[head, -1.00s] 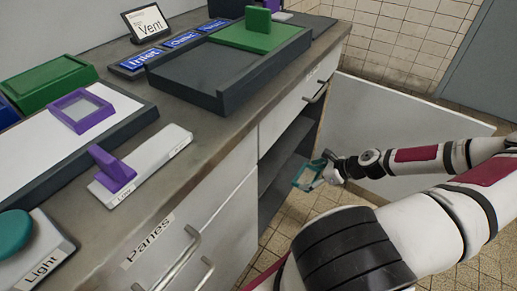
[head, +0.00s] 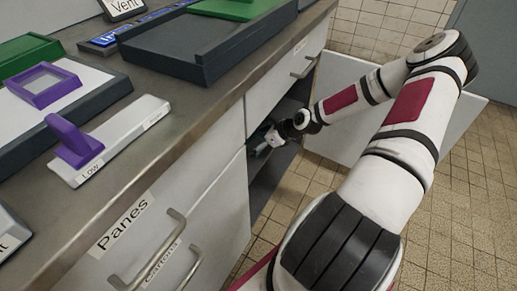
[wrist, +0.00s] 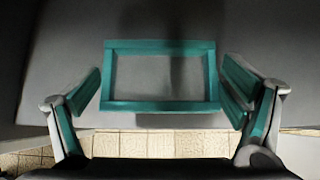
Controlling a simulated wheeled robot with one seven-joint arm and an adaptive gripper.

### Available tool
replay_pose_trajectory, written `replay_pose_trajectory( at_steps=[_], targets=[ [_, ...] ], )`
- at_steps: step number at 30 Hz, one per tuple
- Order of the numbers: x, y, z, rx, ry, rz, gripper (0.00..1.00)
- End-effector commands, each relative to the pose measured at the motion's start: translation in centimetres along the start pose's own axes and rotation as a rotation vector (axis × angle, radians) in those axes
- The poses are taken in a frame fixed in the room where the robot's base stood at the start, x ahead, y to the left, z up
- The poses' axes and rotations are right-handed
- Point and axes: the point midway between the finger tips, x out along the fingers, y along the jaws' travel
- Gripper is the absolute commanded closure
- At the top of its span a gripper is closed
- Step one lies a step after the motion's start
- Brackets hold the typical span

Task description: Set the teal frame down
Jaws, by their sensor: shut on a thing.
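The teal frame (wrist: 160,106) is a rectangular ring with an open middle, seen between my fingers in the wrist view. A small piece of the teal frame (head: 262,151) shows in the head view, at the mouth of the open cabinet. My gripper (wrist: 160,78) is shut on the frame, with a finger on each side. In the head view my gripper (head: 270,141) reaches into the open cabinet, below the counter. A grey surface lies behind the frame in the wrist view. I cannot tell whether the frame touches it.
The cabinet's dark shelf (head: 262,185) is beside my gripper. The open cabinet door (head: 335,135) stands behind my arm. A drawer with a handle (head: 303,68) is above the opening. The counter (head: 175,118) holds a dark tray (head: 190,45) and a purple-handled slider (head: 75,142).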

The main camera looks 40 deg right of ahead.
Motion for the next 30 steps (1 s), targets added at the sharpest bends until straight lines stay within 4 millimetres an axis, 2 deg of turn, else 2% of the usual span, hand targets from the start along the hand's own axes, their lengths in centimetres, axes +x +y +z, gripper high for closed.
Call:
replay_pose_trajectory(
  at_steps=[1, 5, 18, 19, 20, 30],
  targets=[
    [0.8, 0.0, -1.0, 0.003, 0.001, 0.0, 0.43],
    [1.7, 0.0, -1.9, 0.002, 0.001, -0.001, 0.43],
    [1.9, -0.1, -2.2, 0.005, 0.001, -0.001, 0.43],
    [1.9, -0.1, -2.2, 0.004, 0.001, -0.001, 0.07],
    [1.9, -0.1, -2.2, 0.004, 0.001, -0.001, 0.0],
    [1.9, 0.0, -2.2, 0.003, 0.001, -0.001, 0.0]
  ],
)
